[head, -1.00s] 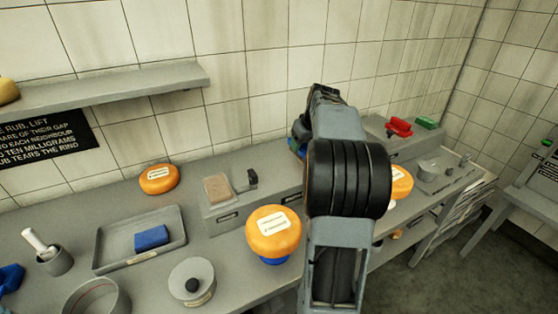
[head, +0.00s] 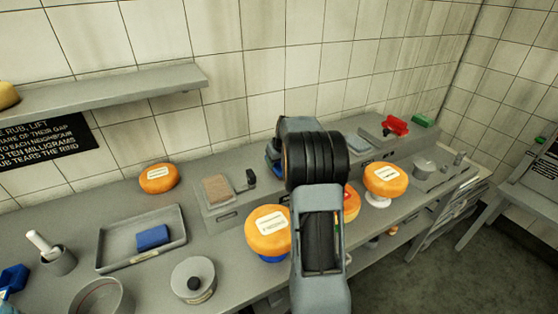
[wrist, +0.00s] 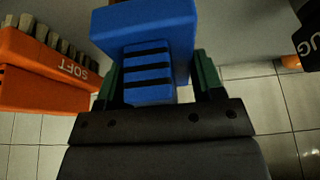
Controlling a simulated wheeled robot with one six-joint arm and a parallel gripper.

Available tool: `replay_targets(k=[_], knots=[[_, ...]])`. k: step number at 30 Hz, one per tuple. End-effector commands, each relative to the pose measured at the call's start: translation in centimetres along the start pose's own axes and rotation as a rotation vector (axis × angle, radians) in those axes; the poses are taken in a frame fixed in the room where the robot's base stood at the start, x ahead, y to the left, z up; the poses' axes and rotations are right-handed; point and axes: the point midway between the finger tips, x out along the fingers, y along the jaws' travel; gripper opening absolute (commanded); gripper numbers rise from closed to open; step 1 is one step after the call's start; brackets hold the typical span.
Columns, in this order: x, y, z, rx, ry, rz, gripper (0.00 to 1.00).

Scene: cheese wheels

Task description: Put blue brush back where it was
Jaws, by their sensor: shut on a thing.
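The blue brush (wrist: 150,50) fills the top middle of the wrist view, with a block-shaped body and a dark-ribbed grip. My gripper (wrist: 155,85) is shut on that ribbed grip, one green finger pad on each side. The brush's bristles are not seen. In the head view my arm hides the fingers. A small blue patch (head: 273,156) shows at the arm's left side, and I cannot tell if it is the brush. An orange brush (wrist: 45,75) marked SOFT, with pale bristles, is left of the gripper in the wrist view.
Orange cheese wheels stand on the bench, one on a blue stand (head: 268,232), one on a white stand (head: 385,181). A grey tray (head: 112,250) holds a blue block (head: 152,237). A red object (head: 395,125) and green object (head: 423,121) sit at the back right.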

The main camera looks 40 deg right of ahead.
Motion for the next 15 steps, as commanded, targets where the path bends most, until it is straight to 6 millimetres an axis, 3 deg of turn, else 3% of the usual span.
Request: replay_targets(k=[13, 14, 15], knots=[[0.57, 0.01, 0.21, 0.000, 0.003, 0.001, 0.36], [0.60, 0.00, 0.23, 0.000, 0.002, 0.000, 0.62], [0.50, 0.00, 0.19, 0.000, 0.002, 0.000, 0.66]])
